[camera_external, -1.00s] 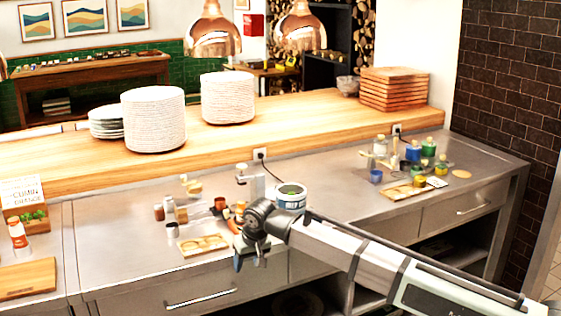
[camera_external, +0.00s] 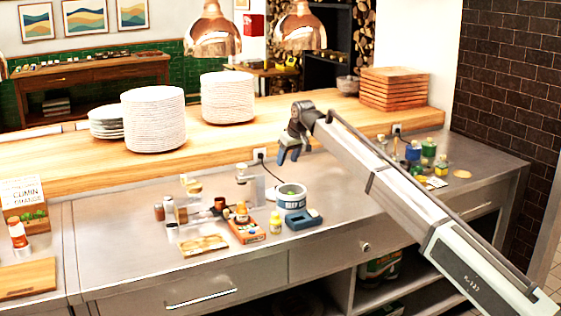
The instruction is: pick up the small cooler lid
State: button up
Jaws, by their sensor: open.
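My gripper (camera_external: 288,156) is open and empty, pointing down in front of the raised wooden ledge, above the steel counter. Below it, a flat blue object with a darker top (camera_external: 303,219) lies near the counter's front edge. It may be the small cooler lid, but it is too small to tell for sure. No other thing in view is clearly a cooler lid. The gripper is well clear of it and touches nothing visible.
A round labelled tub (camera_external: 290,200) stands just behind the blue object. Bottles (camera_external: 428,151) stand at right. Copper lamps (camera_external: 301,29) hang above the ledge.

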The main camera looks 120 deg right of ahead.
jog(key=x, duration=1.3)
jog(key=shift+w+f, duration=0.2)
jog(key=shift+f, duration=0.2)
jog(key=shift+c, duration=0.4)
grip_shut()
